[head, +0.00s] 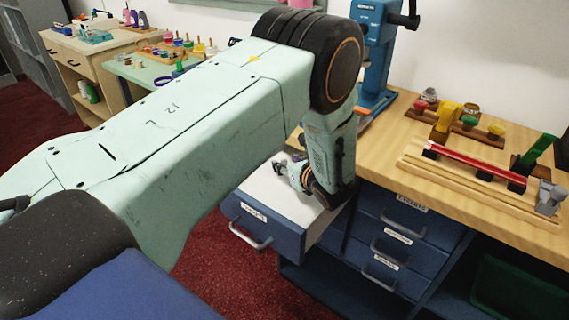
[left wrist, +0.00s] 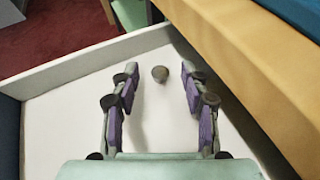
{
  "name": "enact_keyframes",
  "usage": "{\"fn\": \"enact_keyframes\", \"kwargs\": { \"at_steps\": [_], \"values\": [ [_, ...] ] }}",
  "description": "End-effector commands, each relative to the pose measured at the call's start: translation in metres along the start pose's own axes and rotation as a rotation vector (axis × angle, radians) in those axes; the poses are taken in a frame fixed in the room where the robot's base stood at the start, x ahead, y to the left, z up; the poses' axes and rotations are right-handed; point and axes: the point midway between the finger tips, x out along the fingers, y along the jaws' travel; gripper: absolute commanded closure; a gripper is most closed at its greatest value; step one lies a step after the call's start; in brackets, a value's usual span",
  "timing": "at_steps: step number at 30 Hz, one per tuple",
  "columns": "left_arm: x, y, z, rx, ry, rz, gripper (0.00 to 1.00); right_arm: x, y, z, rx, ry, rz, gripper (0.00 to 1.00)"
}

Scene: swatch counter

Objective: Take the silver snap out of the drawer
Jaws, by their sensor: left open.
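The drawer (head: 275,208) is pulled out of the blue cabinet, with a white inside and a blue front. My left gripper (head: 290,175) is low at the open drawer and is open. In the left wrist view its two purple-padded fingers (left wrist: 158,100) stand apart over the white drawer floor (left wrist: 65,120). A small round grey snap (left wrist: 160,73) lies on that floor, between the fingers' line and a little beyond their tips. Nothing is between the pads. I cannot pick out the snap in the head view. My right gripper is not in view.
The wooden counter (head: 400,130) overhangs the drawer's right side. On it stand a blue press (head: 378,60), a wooden rack with a red bar (head: 470,160) and several small items. Shut labelled drawers (head: 400,245) lie right of the open one. Red carpet is free at the left.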

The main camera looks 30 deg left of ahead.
Motion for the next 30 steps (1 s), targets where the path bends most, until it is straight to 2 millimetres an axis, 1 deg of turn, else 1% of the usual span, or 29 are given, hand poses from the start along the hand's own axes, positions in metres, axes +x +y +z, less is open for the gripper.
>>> {"fn": "enact_keyframes", "kwargs": {
  "at_steps": [2, 3, 15, 26, 28, 30],
  "values": [
    [0.001, 0.0, 0.0, 0.0, 0.0, 0.0, 0.54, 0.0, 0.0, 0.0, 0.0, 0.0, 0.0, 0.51],
    [0.001, 0.0, 0.0, 0.0, 0.001, 0.0, 0.56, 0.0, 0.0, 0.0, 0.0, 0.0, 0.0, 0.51],
    [0.0, 0.0, 0.0, 0.0, 0.001, 0.0, 0.9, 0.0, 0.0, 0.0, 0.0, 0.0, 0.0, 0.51],
    [-0.001, 0.0, 0.002, 0.0, 0.001, 0.0, 0.9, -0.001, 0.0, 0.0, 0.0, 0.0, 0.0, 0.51],
    [-0.003, 0.0, 0.007, -0.001, 0.001, 0.0, 0.9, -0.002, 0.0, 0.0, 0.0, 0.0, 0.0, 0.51],
    [-0.006, 0.0, 0.016, -0.002, 0.0, 0.0, 0.9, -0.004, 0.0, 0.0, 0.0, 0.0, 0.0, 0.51]
  ]
}}
